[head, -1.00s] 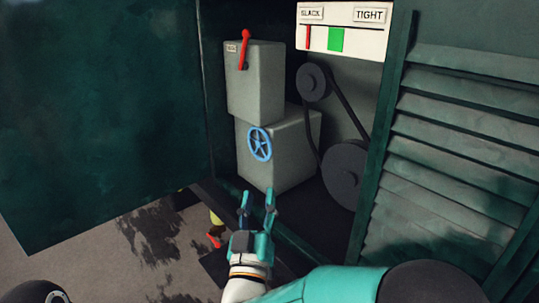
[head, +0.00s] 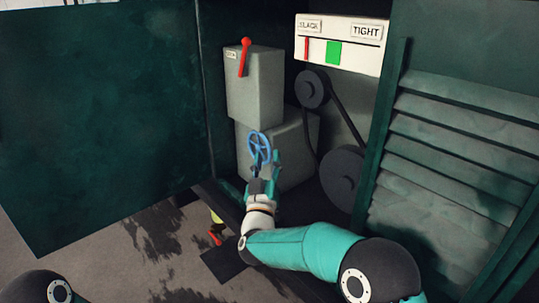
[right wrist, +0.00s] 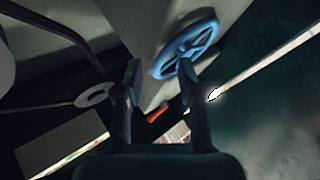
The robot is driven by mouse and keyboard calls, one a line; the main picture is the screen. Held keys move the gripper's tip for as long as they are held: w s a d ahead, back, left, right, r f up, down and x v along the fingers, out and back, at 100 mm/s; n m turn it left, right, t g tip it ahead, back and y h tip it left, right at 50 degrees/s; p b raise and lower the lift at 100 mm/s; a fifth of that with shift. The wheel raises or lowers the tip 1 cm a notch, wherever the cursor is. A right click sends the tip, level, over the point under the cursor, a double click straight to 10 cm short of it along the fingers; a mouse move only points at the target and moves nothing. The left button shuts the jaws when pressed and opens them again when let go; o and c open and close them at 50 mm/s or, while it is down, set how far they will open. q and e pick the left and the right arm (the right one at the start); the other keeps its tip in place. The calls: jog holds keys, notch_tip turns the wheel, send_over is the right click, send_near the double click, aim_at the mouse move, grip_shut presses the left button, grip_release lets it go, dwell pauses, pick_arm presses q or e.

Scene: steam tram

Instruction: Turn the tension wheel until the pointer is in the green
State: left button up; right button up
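The blue spoked tension wheel (head: 254,139) is on the front of the lower grey box. It also shows in the right wrist view (right wrist: 187,47), just past the fingertips. The white gauge (head: 372,61) reads SLACK at left and TIGHT at right. Its red pointer (head: 307,48) stands at the SLACK end, left of the green patch (head: 333,52). My right gripper (head: 265,163) is open at the wheel's lower edge, overlapping it in the head view. My left gripper is out of view.
A red lever (head: 244,57) sits on the upper grey box (head: 255,90). Dark pulleys (head: 344,175) and a belt stand to the right. A dark green door panel (head: 100,130) is at left, a louvred panel (head: 450,140) at right. A small yellow and red object (head: 215,236) shows below.

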jog(key=shift+w+d+r, duration=0.1)
jog(key=shift+w+r, duration=0.05)
jog(key=shift+w, duration=0.25)
grip_shut()
jog(key=f+m+b, duration=0.1)
jog(key=b, duration=0.3)
jog(key=shift+f+t+h, duration=0.1)
jog(key=shift+t+h, duration=0.2)
jog(key=shift+m+b, duration=0.3)
jog(key=shift+b, duration=0.25)
jog(key=shift+r, duration=0.2)
grip_release()
